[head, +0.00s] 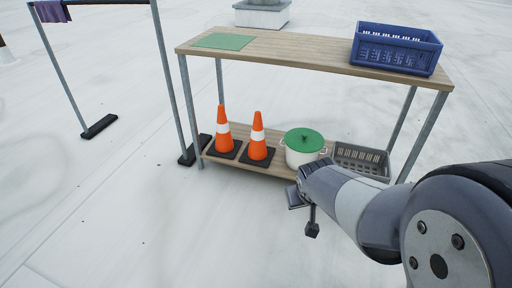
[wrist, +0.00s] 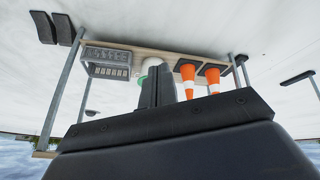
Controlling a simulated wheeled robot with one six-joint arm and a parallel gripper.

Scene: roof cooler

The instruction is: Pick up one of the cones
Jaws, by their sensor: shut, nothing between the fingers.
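Two orange cones with white bands and black square bases stand upright side by side on the lower shelf (head: 262,170) of a wooden table. The left cone (head: 222,130) and the right cone (head: 258,138) are in the head view. The wrist view is upside down and shows both cones, one (wrist: 187,76) beside my fingers and one (wrist: 212,77) farther right. My gripper (head: 296,197) is in front of the shelf, to the right of the cones and apart from them. In the wrist view its fingers (wrist: 157,86) are together and empty.
A white pot with a green lid (head: 304,147) stands right of the cones, and a grey crate (head: 362,160) right of it. The tabletop holds a green mat (head: 223,41) and a blue crate (head: 396,49). A metal rack (head: 166,75) stands left. Open floor lies in front.

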